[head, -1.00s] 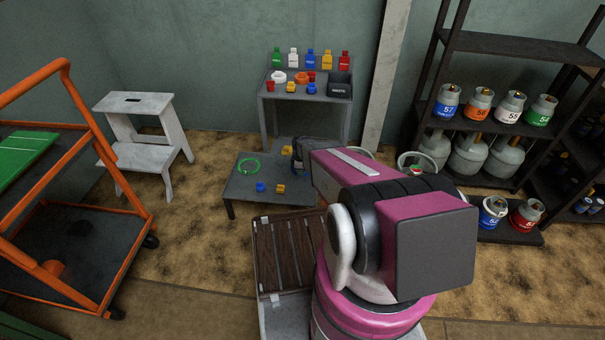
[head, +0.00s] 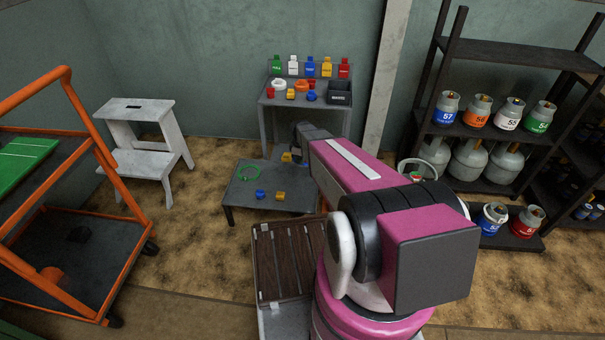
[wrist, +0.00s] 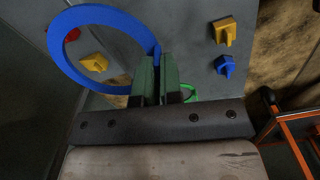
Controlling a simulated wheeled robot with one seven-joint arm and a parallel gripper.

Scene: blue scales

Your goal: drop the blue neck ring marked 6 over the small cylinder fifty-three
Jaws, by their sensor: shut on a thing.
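My gripper (wrist: 158,82) is shut on a blue ring (wrist: 62,55) at the ring's edge in the wrist view. The ring extends to the left of the dark green fingers, above a grey low table. Any number on it is not visible. On the bottom shelf at right stand a blue-banded small cylinder (head: 490,218) and a red-banded one (head: 526,223). Their numbers are too small to read surely, so I cannot tell which is fifty-three. Both are far from my gripper.
The rack (head: 508,60) holds small cylinders numbered 57, 56, 55 and 54, with bigger grey ones behind or below. An orange cart (head: 106,160) and white step stool (head: 140,112) stand left.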

